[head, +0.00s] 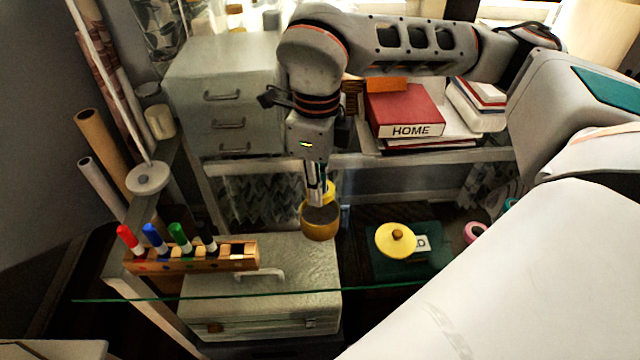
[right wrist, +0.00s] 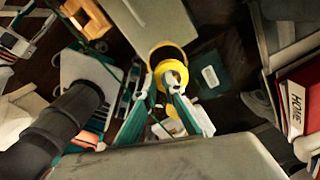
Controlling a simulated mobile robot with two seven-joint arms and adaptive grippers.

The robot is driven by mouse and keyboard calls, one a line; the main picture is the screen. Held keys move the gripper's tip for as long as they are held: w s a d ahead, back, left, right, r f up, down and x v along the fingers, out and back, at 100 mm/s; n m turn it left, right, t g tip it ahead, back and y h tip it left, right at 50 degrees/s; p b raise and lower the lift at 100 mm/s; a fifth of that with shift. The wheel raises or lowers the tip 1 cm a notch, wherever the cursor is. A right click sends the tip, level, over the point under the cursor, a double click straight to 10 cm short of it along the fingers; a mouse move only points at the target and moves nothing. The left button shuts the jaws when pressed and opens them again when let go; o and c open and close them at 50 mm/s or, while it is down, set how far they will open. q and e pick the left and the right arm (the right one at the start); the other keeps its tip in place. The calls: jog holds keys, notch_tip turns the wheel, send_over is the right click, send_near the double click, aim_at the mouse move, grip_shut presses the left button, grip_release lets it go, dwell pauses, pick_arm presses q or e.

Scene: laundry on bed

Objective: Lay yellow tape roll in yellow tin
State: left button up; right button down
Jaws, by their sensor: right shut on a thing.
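The yellow tin (head: 320,231) stands open by the right end of the grey case, its dark inside facing up. My right gripper (head: 319,192) points down over it, shut on the yellow tape roll (head: 329,190). In the right wrist view the roll (right wrist: 172,66) sits at the tips of my right gripper (right wrist: 172,88), with the tin's yellow rim (right wrist: 166,49) just beyond. The roll appears at or just above the tin's mouth; I cannot tell whether they touch. A yellow round lid (head: 395,238) lies apart, to the right. My left gripper is not in view.
A pink tape roll (head: 473,232) lies to the right. A grey drawer cabinet (head: 225,100) and a red HOME book (head: 405,108) stand behind.

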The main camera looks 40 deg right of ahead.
jog(key=shift+a+f, duration=0.15)
jog(key=shift+f, duration=0.25)
jog(key=shift+s+f+b, duration=0.1)
jog(key=shift+f+b, duration=0.55)
jog(key=shift+f, duration=0.4)
jog(key=shift+f+b, duration=0.45)
jog(key=shift+f, duration=0.35)
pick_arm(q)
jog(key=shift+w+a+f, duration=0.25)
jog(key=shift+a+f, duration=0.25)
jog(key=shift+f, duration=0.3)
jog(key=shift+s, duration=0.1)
pick_arm(e)
jog(key=c, duration=2.1)
grip_release()
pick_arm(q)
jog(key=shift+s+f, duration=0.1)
pick_arm(e)
jog(key=shift+o, duration=0.3)
